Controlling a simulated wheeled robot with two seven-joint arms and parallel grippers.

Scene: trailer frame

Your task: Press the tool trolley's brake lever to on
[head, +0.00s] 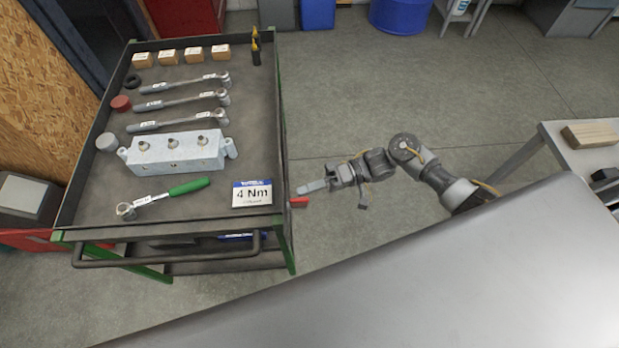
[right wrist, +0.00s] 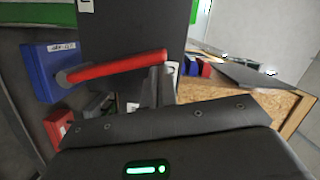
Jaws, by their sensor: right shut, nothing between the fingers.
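The tool trolley (head: 270,140) stands at the left in the head view, with a dark tray top and green legs. Its red brake lever (head: 299,202) sticks out at the near right corner, just below tray height. In the right wrist view the lever (right wrist: 118,66) is a red bar running from a dark pivot at left, tilted slightly up to the right. My right gripper (head: 303,189) is shut and empty, pointing left beside that corner. In the right wrist view its fingertips (right wrist: 162,72) are at the lever's free end; I cannot tell whether they touch. My left gripper is out of view.
The tray holds several wrenches, a metal block (head: 175,155) and a "4 Nm" card (head: 252,194). A handle bar (head: 170,255) runs along the near side. The floor right of the trolley is clear. A table (head: 585,145) stands at the far right.

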